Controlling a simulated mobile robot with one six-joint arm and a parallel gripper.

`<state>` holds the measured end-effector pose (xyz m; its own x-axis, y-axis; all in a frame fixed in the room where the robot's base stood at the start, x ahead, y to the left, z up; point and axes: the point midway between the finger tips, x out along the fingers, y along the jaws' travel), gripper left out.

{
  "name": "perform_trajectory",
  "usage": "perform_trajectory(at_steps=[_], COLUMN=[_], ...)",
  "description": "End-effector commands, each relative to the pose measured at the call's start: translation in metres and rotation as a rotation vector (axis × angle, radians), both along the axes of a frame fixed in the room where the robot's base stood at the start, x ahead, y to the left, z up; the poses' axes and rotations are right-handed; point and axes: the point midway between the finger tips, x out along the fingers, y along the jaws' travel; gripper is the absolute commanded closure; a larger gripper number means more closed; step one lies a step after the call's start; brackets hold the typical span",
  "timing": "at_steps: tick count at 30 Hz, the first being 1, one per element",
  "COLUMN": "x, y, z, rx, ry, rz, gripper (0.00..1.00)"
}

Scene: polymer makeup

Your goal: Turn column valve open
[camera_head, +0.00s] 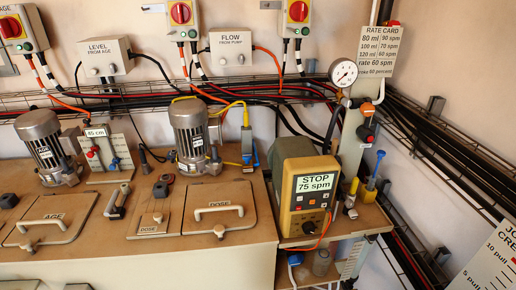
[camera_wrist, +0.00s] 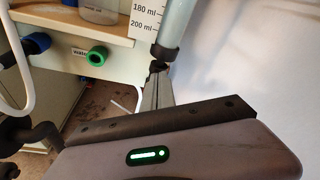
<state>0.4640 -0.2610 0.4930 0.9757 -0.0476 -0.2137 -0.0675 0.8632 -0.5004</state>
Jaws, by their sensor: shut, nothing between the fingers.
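In the wrist view my gripper (camera_wrist: 157,70) is shut and empty, its narrow fingertips together just below the lower end of a grey-blue tube (camera_wrist: 178,28). I cannot tell whether they touch it. A white scale (camera_wrist: 146,14) marked 180 ml and 200 ml stands beside this tube. In the head view the scale (camera_head: 350,258) hangs under the right end of the bench, below the pump. Above it stand a blue-handled valve (camera_head: 376,168) and a yellow-handled one (camera_head: 353,188). No label shows which is the column valve. My gripper is not seen in the head view.
The yellow pump (camera_head: 307,195) reads STOP 75 spm. A gauge (camera_head: 343,72) and a rate card (camera_head: 381,50) are above it. In the wrist view a green ring fitting (camera_wrist: 97,56) and a blue one (camera_wrist: 38,43) sit on the cabinet face.

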Motion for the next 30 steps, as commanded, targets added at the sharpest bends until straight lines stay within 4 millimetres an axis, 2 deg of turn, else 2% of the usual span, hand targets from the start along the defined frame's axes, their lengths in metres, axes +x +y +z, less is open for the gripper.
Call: perform_trajectory(at_steps=[17, 30], x=[-0.001, -0.002], y=[0.000, 0.011], z=[-0.002, -0.006], rx=[0.000, 0.001], ry=[0.002, 0.003], rz=[-0.001, 0.000], gripper=[1.00, 1.00])
